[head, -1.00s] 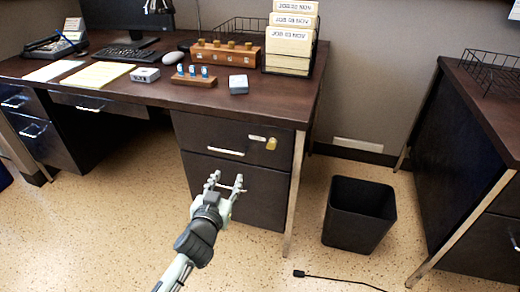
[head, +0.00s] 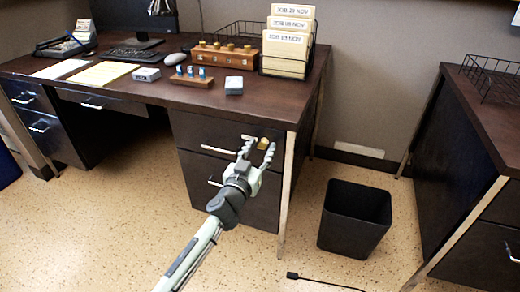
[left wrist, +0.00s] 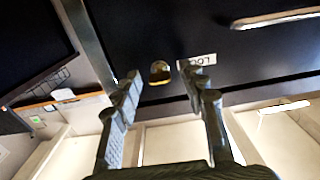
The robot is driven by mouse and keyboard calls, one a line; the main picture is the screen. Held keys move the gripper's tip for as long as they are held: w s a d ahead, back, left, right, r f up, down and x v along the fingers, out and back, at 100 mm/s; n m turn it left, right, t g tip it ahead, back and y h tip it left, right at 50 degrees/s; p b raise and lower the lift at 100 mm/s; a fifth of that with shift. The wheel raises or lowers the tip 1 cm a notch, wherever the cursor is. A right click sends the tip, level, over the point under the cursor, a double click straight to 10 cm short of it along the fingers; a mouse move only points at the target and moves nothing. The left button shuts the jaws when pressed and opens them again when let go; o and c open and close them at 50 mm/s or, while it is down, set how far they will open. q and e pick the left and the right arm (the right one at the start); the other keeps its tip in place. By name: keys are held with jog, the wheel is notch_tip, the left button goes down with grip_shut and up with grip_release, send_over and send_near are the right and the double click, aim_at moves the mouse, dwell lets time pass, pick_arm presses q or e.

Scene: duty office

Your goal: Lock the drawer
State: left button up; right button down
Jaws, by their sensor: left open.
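The desk's upper right drawer (head: 200,133) looks closed, flush with the desk front. A brass lock (head: 263,143) sits at its right side, partly covered by my gripper in the head view. My left gripper (head: 257,151) is open in front of the lock, with its fingers apart. In the left wrist view the brass lock (left wrist: 159,72) shows between the two fingertips, and nothing is gripped. A white label (left wrist: 198,61) reading LOCK, upside down there, is beside it, partly behind one finger. Whether fingers touch the lock I cannot tell. My right gripper is not in view.
The drawer handle (head: 218,151) is left of the lock. A black waste bin (head: 355,216) stands on the floor to the right, before a second cabinet (head: 455,165). The desktop (head: 150,92) holds folders, wooden stamp racks and papers. Floor in front is mostly clear.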

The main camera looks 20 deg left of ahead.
pick_arm(q)
grip_shut()
jog(key=shift+m, duration=8.9)
